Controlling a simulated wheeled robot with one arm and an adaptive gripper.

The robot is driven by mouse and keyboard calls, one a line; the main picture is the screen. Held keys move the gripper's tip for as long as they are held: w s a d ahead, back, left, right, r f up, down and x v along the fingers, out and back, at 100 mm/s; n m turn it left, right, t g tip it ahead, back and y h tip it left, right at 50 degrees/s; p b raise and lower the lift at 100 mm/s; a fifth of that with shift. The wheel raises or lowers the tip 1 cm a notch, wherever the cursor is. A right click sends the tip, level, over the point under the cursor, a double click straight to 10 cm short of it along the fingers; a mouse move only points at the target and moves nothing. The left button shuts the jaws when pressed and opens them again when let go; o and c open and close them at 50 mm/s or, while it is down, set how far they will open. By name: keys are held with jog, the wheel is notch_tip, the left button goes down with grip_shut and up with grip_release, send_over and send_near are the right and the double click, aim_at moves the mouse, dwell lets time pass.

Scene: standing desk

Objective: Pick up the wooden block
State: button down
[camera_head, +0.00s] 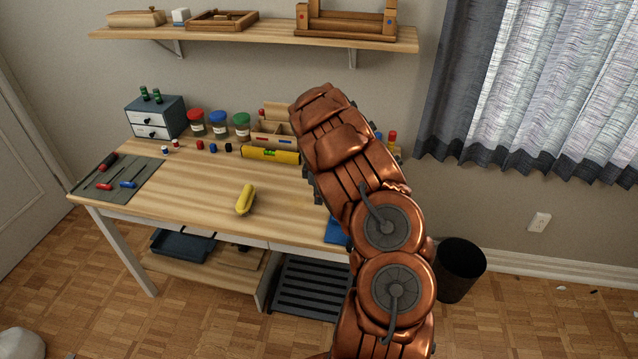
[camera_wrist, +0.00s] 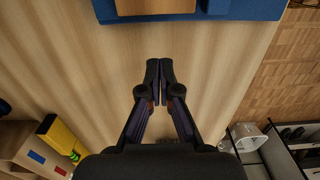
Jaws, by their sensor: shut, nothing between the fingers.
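A brown, wood-coloured block (camera_wrist: 155,5) shows at the top edge of the wrist view, cut off by the frame. It sits within a blue tray or mat (camera_wrist: 230,10), whose near edge is visible; a blue corner (camera_head: 336,232) also shows at the desk's front in the head view. My gripper (camera_wrist: 160,68) is shut and empty, with its fingertips together over bare desk, apart from the block and below it in the wrist picture. In the head view my arm hides the gripper and the block.
The wooden desk (camera_head: 190,195) holds a banana (camera_head: 245,199), a tool mat (camera_head: 122,178), jars, a small drawer unit (camera_head: 157,118) and a yellow level (camera_head: 270,155). The level also shows in the wrist view (camera_wrist: 62,140). A shelf (camera_head: 250,33) hangs above. The desk's middle is mostly clear.

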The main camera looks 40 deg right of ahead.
jog(key=shift+s+d+f+p, duration=0.25)
jog(key=shift+s+d+p, duration=0.25)
jog(key=shift+s, duration=0.35)
jog(key=shift+s+d+f+p, duration=0.2)
jog(key=shift+s+d+p, duration=0.15)
jog(key=shift+s+d, duration=0.35)
jog(key=shift+s, duration=0.1)
